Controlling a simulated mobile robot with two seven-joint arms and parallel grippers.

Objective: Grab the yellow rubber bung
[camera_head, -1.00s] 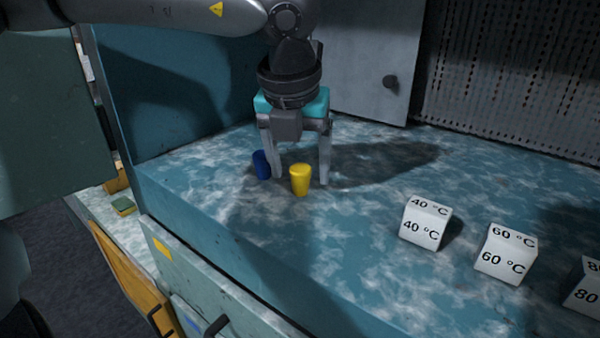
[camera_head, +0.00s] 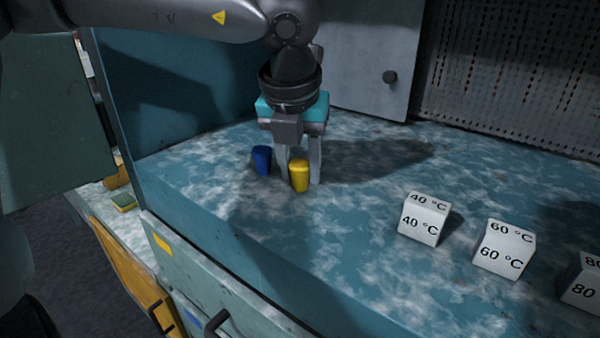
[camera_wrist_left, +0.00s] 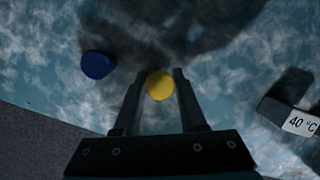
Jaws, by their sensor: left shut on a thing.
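The yellow rubber bung (camera_head: 299,177) stands upright on the blue mottled bench top. My left gripper (camera_head: 299,180) points down over it and is shut on it, with one finger on each side. In the left wrist view the yellow bung (camera_wrist_left: 160,85) shows between the two fingertips of the left gripper (camera_wrist_left: 160,80). A blue bung (camera_head: 262,160) stands just to the left, apart from the fingers, and also shows in the left wrist view (camera_wrist_left: 97,65). My right gripper is not in view.
White blocks marked 40 °C (camera_head: 425,219), 60 °C (camera_head: 505,248) and 80 (camera_head: 583,283) stand to the right. A grey cabinet door (camera_head: 370,60) and a perforated panel (camera_head: 510,75) are behind. The bench's front edge is near; its middle is clear.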

